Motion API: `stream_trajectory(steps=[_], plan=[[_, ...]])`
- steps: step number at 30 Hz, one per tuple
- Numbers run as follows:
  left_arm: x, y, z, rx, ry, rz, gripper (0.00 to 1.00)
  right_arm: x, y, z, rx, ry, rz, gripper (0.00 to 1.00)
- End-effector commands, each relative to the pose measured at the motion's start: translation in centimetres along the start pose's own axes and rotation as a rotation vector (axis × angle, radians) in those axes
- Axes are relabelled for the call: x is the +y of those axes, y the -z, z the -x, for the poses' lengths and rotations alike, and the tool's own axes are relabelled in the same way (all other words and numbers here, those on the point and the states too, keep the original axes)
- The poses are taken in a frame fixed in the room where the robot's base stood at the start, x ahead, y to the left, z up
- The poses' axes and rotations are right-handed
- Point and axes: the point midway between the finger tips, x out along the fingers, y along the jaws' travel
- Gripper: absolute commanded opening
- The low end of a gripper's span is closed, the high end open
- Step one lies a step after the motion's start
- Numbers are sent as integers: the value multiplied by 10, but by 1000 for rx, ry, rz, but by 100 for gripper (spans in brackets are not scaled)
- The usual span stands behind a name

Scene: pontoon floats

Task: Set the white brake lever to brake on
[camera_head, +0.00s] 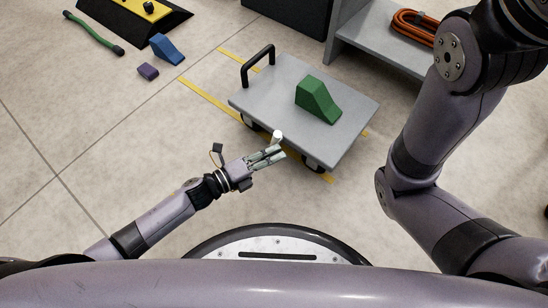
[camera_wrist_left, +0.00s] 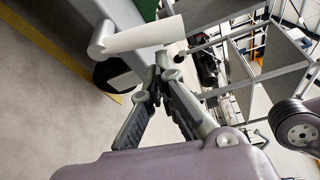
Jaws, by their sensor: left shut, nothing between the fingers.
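The white brake lever (camera_head: 277,137) stands at the near edge of the grey cart (camera_head: 340,125). In the left wrist view the lever (camera_wrist_left: 140,38) is a pale cylinder with a rounded end, lying just beyond the fingertips. My left gripper (camera_head: 281,152) is shut and empty, its fingers right beside the lever on its near side. The gripper (camera_wrist_left: 163,75) also shows in the left wrist view, with its tips together. I cannot tell whether they touch the lever. The lever's base is hidden. My right gripper is out of view.
A green wedge (camera_head: 317,100) sits on the cart, which has a black handle (camera_head: 257,65). Yellow floor lines (camera_head: 205,101) run by the cart. A blue wedge (camera_head: 166,49), a purple block (camera_head: 148,71) and a green bar (camera_head: 94,34) lie at upper left. Floor left of the cart is clear.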

Motion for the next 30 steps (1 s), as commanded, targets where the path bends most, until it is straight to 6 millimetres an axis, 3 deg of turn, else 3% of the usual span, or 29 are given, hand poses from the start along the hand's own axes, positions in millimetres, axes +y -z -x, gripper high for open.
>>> stream_trajectory(steps=[5,14,30], plan=[[0,-1,0,-1,5,14,0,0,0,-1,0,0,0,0],[-5,-14,5,-1,85,235,0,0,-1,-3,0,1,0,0],[-3,-12,5,-1,85,238,0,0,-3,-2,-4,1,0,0]])
